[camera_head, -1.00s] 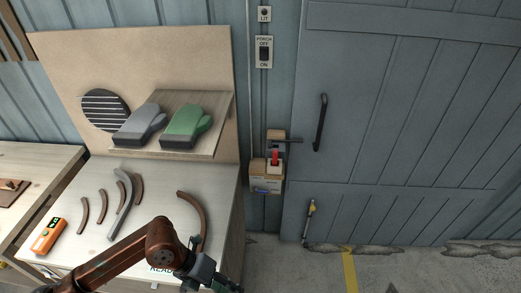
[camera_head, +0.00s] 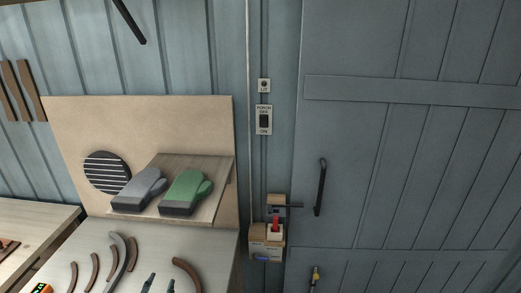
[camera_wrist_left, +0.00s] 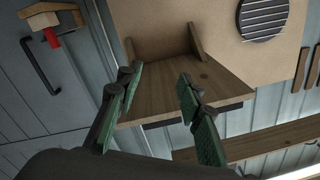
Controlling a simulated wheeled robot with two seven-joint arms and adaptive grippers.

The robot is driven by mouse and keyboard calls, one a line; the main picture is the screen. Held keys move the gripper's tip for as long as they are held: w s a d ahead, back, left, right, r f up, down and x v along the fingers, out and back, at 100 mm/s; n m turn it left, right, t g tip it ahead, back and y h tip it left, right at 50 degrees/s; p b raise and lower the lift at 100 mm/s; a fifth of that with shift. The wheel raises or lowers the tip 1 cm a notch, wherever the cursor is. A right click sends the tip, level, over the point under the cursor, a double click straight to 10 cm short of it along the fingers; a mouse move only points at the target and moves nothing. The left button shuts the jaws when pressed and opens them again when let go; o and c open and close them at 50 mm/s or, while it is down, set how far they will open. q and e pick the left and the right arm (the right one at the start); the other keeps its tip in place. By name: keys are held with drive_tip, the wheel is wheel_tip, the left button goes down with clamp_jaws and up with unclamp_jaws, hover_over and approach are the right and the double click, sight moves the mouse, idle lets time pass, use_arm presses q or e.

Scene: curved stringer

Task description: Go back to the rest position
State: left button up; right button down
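My left gripper (camera_head: 159,284) shows only as two dark fingertips at the bottom edge of the head view, over the workbench (camera_head: 205,243). In the left wrist view my left gripper (camera_wrist_left: 158,88) has its two green-padded fingers spread, with nothing between them. Beyond the fingers is the wooden shelf (camera_wrist_left: 165,50) on the tan backboard (camera_wrist_left: 215,25), and I cannot tell the distance. Most of my left arm is outside the head view. My right gripper is in neither view.
Several curved pieces (camera_head: 117,260) lie on the bench, with one brown curved piece (camera_head: 187,275) right of my fingertips. A grey glove (camera_head: 138,190) and a green glove (camera_head: 187,192) lie on the shelf. A door (camera_head: 400,160) with a black handle (camera_head: 320,187) stands at right.

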use_arm(q)
drive_tip(key=s+a+f+n+g+y, duration=0.1)
drive_tip(key=s+a+f+n+g, duration=0.2)
drive_tip(key=f, duration=0.4)
drive_tip(key=s+a+f+g+y, duration=0.1)
drive_tip(key=s+a+f+g, duration=0.2)
drive_tip(key=f, duration=0.4)
drive_tip(key=s+a+f+n+g+y, duration=0.1)
drive_tip(key=s+a+f+n+g, duration=0.1)
drive_tip(key=s+f, duration=0.4)
drive_tip(key=s+d+f+g+h, duration=0.2)
drive_tip(key=s+f+g, duration=0.5)
drive_tip(key=s+f, duration=0.7)
drive_tip(key=s+d+f+g, duration=0.1)
drive_tip(key=s+f, duration=0.1)
drive_tip(key=f, duration=1.2)
drive_tip(key=s+d+f, duration=0.1)
drive_tip(key=s+f, duration=0.1)
drive_tip(key=f, duration=1.2)
drive_tip(key=s+f+g, duration=0.1)
drive_tip(key=s+f, duration=1.5)
drive_tip(key=s, duration=0.3)
drive_tip(key=shift+s+a+f+m, duration=0.25)
drive_tip(key=shift+m, duration=0.05)
